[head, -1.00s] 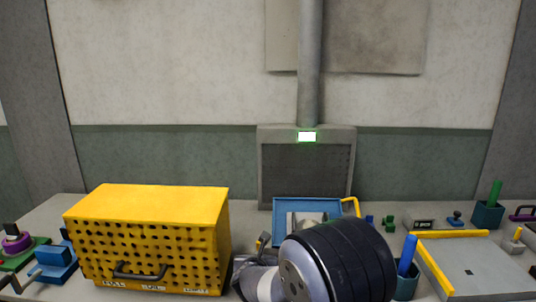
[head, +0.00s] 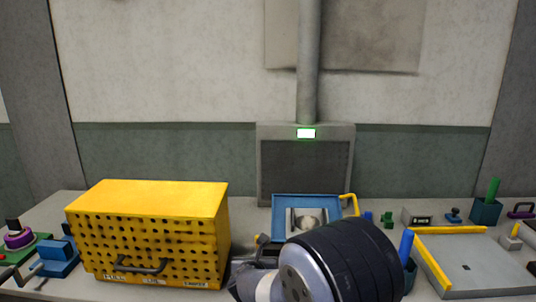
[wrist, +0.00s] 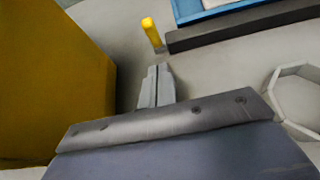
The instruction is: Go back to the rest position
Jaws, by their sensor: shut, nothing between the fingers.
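My gripper (wrist: 156,88) shows in the wrist view, its two grey fingers together with nothing between them. It is over bare bench, to the right of the yellow box. In the head view my arm's dark wrist part stands in front of the bench middle and the fingers cannot be made out there. The yellow perforated box (head: 150,197) has a dark handle on its front. It also fills the left of the wrist view (wrist: 50,85).
A blue tray (head: 280,232) lies behind my arm. A grey plate with yellow edge bars (head: 480,262) lies at right, near a teal cup (head: 486,211) holding a green stick. Blue and green devices (head: 55,262) lie left of the box. A grey vent unit (head: 305,165) stands behind.

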